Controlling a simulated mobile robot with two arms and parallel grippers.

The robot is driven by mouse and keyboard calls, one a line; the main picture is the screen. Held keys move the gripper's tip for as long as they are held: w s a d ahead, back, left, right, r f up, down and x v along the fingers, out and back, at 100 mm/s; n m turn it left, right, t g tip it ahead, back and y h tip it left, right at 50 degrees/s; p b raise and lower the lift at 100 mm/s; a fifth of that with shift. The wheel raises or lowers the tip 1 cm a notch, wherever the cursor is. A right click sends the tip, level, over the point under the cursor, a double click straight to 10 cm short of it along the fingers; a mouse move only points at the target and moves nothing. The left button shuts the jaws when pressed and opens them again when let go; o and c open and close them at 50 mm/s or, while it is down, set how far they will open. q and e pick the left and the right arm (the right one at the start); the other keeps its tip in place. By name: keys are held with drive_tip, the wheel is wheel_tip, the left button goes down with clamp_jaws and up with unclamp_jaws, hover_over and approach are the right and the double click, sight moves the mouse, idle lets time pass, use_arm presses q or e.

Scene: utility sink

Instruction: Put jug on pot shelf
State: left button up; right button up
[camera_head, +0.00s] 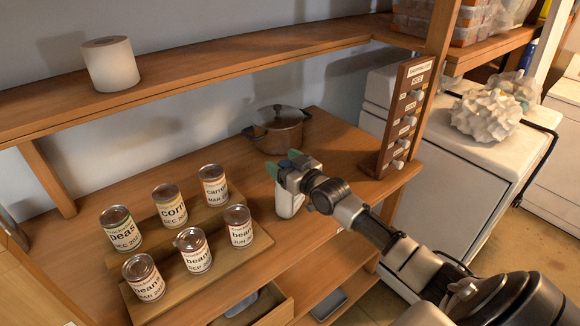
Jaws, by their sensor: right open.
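A white jug (287,203) is on the wooden shelf (333,142) near its front edge, in front of the metal pot (277,130). Its upper part is hidden by my right gripper. My right gripper (283,164) has green-tipped fingers spread open, at the jug's top and behind it in the picture. I cannot tell whether the fingers touch the jug. The lidded pot stands farther back on the same shelf. My left gripper is not in view.
A stepped rack with several cans (193,249) stands left of the jug. A wooden panel with labels (405,118) rises at the shelf's right end. A paper roll (110,64) sits on the upper shelf (210,67). Bare shelf shows right of the pot.

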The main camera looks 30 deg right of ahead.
drive_tip(key=shift+s+f, duration=0.1)
drive_tip(key=shift+s, duration=0.2)
drive_tip(key=s+d+b, duration=0.1)
drive_tip(key=s+b, duration=0.1)
drive_tip(key=s, duration=0.9)
drive_tip(key=shift+s+d+b, duration=0.15)
drive_tip(key=shift+d+b, duration=0.2)
drive_tip(key=shift+d, duration=0.05)
